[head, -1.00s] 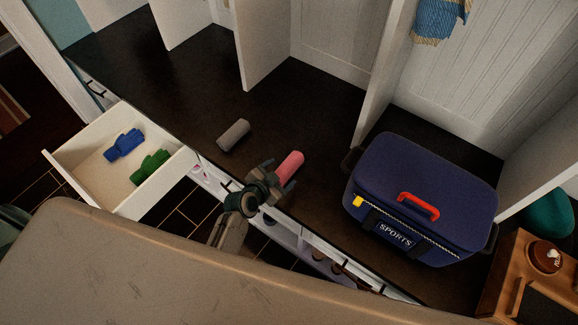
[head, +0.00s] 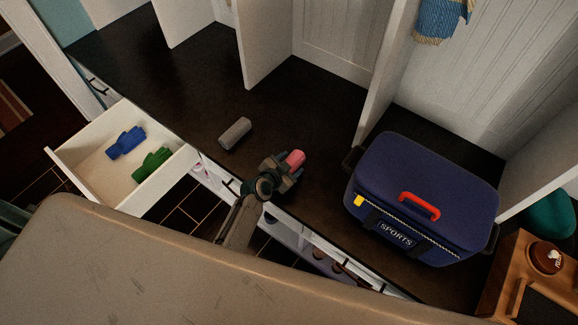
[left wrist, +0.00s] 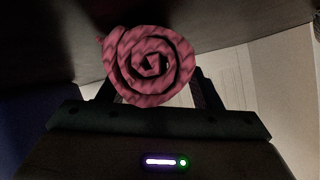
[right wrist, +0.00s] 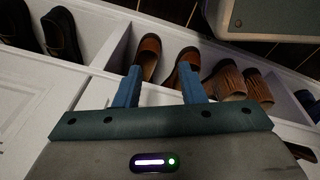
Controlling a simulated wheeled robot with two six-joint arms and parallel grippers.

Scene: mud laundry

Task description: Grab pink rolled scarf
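The pink rolled scarf (head: 296,158) lies on the dark bench top, its near part hidden by my left gripper (head: 283,172) in the head view. In the left wrist view the scarf's spiral end (left wrist: 150,66) faces the camera, between the two fingers. The fingers stand wide, one on each side of the roll; my left gripper looks open around it, and firm contact is not clear. My right gripper (right wrist: 160,84) is open and empty, above a shelf of shoes in the right wrist view.
A grey roll (head: 235,133) lies left of the scarf. A navy sports bag (head: 425,190) stands to the right. An open drawer (head: 72,170) holds a blue glove (head: 126,143) and a green glove (head: 152,164). White dividers (head: 262,50) rise behind. Brown shoes (right wrist: 148,58) are on the shelf below.

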